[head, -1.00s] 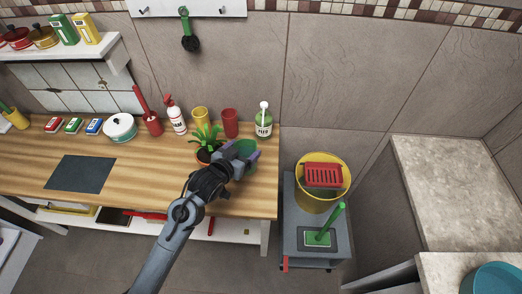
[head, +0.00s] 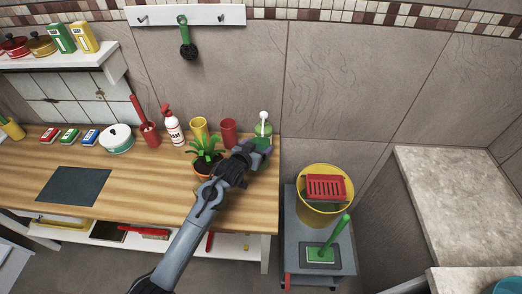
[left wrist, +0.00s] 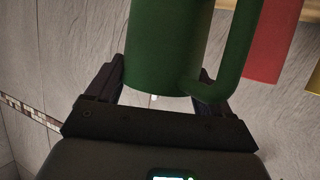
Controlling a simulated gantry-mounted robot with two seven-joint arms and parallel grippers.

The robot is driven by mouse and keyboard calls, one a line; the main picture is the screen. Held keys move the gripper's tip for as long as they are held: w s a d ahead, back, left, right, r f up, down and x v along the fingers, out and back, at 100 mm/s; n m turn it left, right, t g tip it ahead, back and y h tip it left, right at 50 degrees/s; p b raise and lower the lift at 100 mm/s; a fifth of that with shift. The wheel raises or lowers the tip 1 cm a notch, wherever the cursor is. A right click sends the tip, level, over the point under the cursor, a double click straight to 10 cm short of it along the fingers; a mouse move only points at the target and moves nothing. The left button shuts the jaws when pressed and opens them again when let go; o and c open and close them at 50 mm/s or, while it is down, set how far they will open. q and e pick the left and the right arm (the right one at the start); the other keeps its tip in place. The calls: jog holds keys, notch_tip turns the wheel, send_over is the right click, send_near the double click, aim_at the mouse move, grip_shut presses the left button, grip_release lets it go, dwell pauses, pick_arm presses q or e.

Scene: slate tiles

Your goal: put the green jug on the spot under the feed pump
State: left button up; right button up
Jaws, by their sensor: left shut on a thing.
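The green jug (left wrist: 165,45) fills the middle of the left wrist view, its handle (left wrist: 238,50) to the right. My left gripper (left wrist: 165,88) is shut on it, with a finger on each side. In the head view my left gripper (head: 256,152) is at the right end of the wooden counter, and only a little green of the jug (head: 263,147) shows past it. My right gripper is not in view.
A potted plant (head: 205,158) stands just left of my gripper. A red cup (head: 228,131) and yellow cup (head: 199,127) stand behind. A dark square mat (head: 74,186) lies on the left counter. Right of the counter, a grey cart (head: 300,235) carries a yellow bucket (head: 318,211).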

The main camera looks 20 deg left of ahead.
aim_at(263, 147)
pick_arm(q)
jog(key=shift+w+d, duration=0.1)
jog(key=shift+w, duration=1.35)
jog(key=shift+f+b, duration=0.55)
jog(key=shift+f, duration=1.15)
jog(key=shift+f, duration=0.15)
jog(key=o, duration=1.6)
jog(key=shift+f, duration=0.1)
